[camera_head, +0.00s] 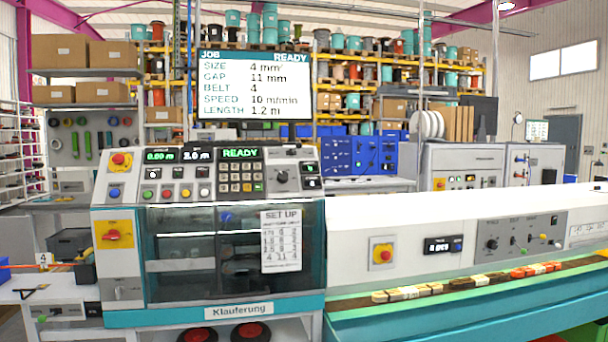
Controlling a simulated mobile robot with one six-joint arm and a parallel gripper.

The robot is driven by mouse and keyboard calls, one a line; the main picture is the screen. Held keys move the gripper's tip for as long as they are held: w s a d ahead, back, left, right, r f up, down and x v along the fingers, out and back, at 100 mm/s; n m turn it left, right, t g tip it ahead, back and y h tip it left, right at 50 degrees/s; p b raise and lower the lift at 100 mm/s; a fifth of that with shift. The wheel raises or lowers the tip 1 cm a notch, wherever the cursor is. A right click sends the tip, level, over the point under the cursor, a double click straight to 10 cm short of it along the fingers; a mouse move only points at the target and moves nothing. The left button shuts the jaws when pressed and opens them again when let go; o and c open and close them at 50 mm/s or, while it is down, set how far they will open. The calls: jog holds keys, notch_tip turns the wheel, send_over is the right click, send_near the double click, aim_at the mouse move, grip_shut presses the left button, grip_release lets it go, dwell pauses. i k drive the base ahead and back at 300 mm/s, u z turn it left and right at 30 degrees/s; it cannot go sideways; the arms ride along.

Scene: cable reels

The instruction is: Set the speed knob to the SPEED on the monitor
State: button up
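The monitor (257,84) stands behind the machine and reads JOB READY, SIZE 4 mm², GAP 11 mm, BELT 4, SPEED 10 m/min, LENGTH 1.2 m. A black rotary knob (281,177) sits on the right part of the machine's control panel (216,176). Another black knob (492,244) is on the grey panel of the long unit at right. Their labels and settings are too small to read, so I cannot tell which is the speed knob. My gripper is not in view.
The panel has a green READY display (240,153), a keypad (241,178) and a red emergency button (120,160). A SET UP sheet (281,241) hangs on the clear cover. A belt (400,307) with several coloured pieces runs along the right front.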

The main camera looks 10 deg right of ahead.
aim_at(282, 177)
jog(key=u, duration=0.1)
jog(key=i, duration=0.95)
jog(key=z, duration=0.05)
